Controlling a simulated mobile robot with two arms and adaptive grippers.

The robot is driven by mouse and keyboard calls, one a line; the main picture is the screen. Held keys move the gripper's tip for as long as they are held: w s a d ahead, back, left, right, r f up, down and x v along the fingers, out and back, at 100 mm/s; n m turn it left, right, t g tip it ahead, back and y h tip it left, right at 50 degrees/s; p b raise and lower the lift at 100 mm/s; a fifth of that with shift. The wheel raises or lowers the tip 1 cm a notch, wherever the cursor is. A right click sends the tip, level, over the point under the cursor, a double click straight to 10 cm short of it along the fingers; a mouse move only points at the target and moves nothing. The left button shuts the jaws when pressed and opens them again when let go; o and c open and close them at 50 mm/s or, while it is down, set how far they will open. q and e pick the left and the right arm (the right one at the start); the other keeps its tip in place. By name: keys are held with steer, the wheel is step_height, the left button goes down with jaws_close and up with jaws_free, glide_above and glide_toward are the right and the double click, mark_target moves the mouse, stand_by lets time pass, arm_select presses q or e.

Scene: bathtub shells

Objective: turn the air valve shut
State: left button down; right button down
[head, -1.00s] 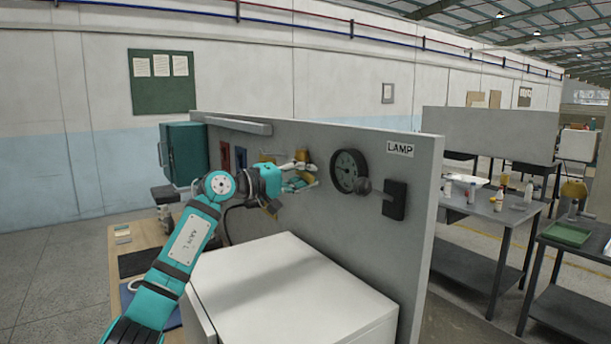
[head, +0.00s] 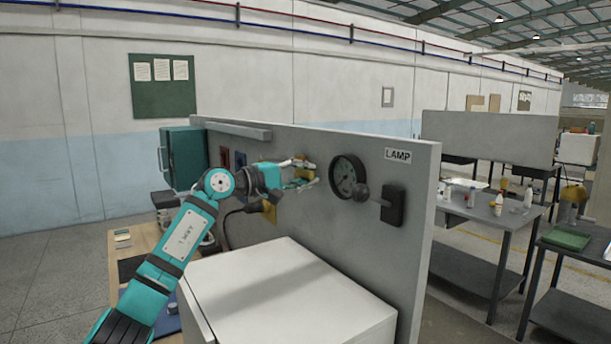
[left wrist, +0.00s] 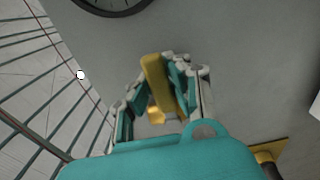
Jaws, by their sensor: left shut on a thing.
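The air valve's yellow handle (left wrist: 158,82) stands out from the grey panel (head: 410,250). In the left wrist view it is tilted a little and lies between the fingers of my left gripper (left wrist: 165,90), with a yellow stem piece below it. The fingers hide part of the handle there. My right gripper is not in view.
A white box-like cabinet (head: 290,295) stands below. A teal cabinet (head: 184,158) is at left. A yellow socket plate (head: 269,211) is below my wrist.

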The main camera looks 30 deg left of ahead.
arm_select(q)
steer(key=c, duration=1.2)
jaws_free()
steer(key=shift+a, duration=0.1)
steer(key=v, duration=1.1)
steer(key=shift+s, duration=0.4)
steer(key=shift+s+a, duration=0.1)
steer(key=shift+a, duration=0.05)
